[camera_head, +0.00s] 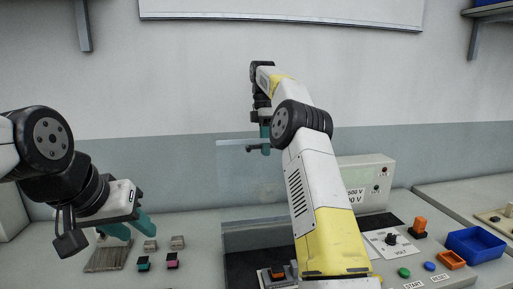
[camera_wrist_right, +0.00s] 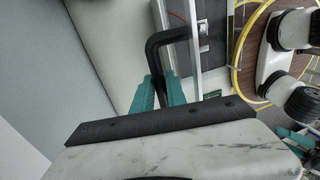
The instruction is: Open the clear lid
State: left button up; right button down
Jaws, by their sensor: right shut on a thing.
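The clear lid (camera_head: 240,180) is a see-through panel standing raised, roughly upright, above the grey test box (camera_head: 262,238) in the head view. A black bar handle (camera_head: 253,147) is near its top edge. My right gripper (camera_head: 265,145) is at this handle, partly hidden behind my own arm. In the right wrist view the teal fingers (camera_wrist_right: 160,92) are shut on the bent black handle (camera_wrist_right: 158,50). My left gripper (camera_head: 128,230) has its teal fingers apart and empty, above the left part of the table. My right arm hides part of the box.
A small fixture (camera_head: 277,276) is in front of the box.

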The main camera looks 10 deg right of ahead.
jog(key=shift+w+a, duration=0.1)
jog(key=shift+w, duration=0.2)
jog(key=c, duration=1.4)
grip_release()
jog(key=shift+w+f, duration=0.15)
jog(key=shift+w, duration=0.1)
jog(key=shift+s, duration=0.2)
